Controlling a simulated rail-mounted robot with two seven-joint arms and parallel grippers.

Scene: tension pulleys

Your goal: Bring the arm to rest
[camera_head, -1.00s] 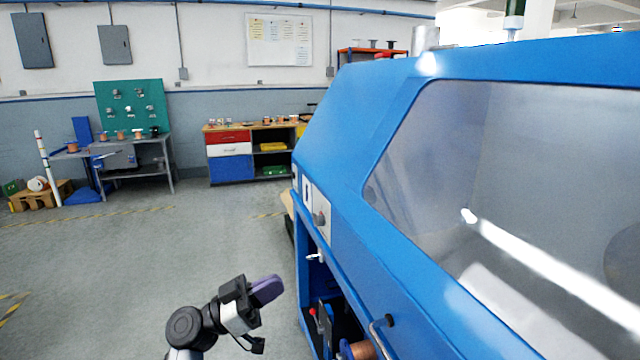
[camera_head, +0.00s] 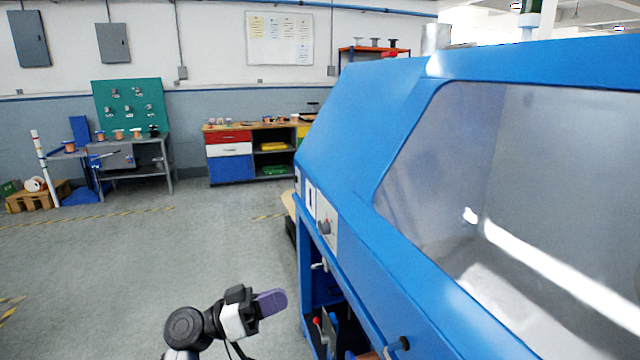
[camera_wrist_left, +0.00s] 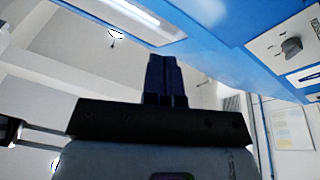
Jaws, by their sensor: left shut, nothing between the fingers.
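My left gripper (camera_head: 272,302) shows low in the middle of the head view, its purple fingers pointing right toward the blue machine (camera_head: 345,125). It is in free air, left of the machine's open lower bay, and appears apart from it. In the left wrist view my left gripper (camera_wrist_left: 166,75) has its two dark fingers pressed together with nothing between them. The machine's edge and its grey control panel with a knob (camera_wrist_left: 291,47) are at the upper right there. My right gripper is not in view.
A workbench with drawers (camera_head: 229,152) and a table with spools (camera_head: 135,142) stand along the back wall. The grey floor (camera_head: 150,250) on the left is clear.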

